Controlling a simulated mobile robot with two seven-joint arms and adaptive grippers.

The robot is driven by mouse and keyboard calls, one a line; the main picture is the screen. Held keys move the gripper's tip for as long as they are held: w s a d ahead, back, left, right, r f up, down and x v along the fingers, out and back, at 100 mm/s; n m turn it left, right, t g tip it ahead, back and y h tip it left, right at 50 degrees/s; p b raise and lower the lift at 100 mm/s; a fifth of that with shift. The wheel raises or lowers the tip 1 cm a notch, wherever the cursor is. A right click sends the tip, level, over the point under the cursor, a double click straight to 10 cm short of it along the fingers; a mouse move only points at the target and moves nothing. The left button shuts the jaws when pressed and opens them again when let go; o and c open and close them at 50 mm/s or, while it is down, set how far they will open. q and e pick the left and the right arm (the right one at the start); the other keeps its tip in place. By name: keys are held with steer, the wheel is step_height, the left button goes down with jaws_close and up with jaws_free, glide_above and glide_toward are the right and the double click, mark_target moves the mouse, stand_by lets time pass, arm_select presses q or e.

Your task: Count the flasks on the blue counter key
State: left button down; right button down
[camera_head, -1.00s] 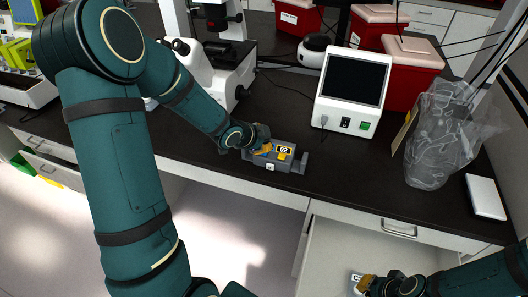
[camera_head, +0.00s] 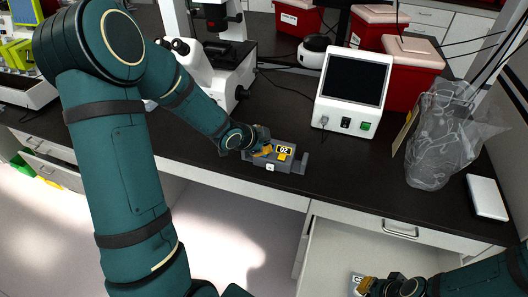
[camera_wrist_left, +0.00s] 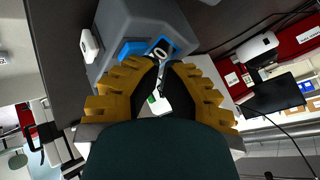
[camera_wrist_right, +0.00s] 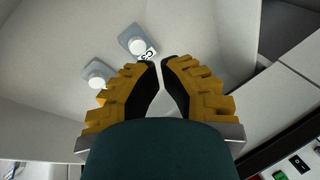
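The grey counter (camera_head: 270,167) stands near the bench's front edge in the head view, its display (camera_head: 284,150) reading 02. Its blue key (camera_wrist_left: 131,48) shows in the left wrist view beside the lit display. My left gripper (camera_head: 266,150) is at the counter, fingertips close together and empty, near the blue key; I cannot tell if they touch it. Two flasks with white caps, one (camera_wrist_right: 137,45) and another (camera_wrist_right: 97,80), are in the open drawer in the right wrist view. My right gripper (camera_wrist_right: 160,64) has its fingertips nearly together, beside the nearer flask and its label.
The open drawer (camera_head: 335,245) is below the bench at the right. A white device with a dark screen (camera_head: 353,80) stands behind the counter. A microscope (camera_head: 225,75) is at the back left. A clear bag (camera_head: 443,135) and white box (camera_head: 486,196) are at the right.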

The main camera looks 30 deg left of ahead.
arm_select(q)
steer(key=shift+r+p, duration=0.7)
steer(key=shift+r, duration=0.05)
step_height(320, 180, up, 5)
steer(key=p, duration=0.4)
steer(key=shift+p, duration=0.3)
stand_by(0.6)
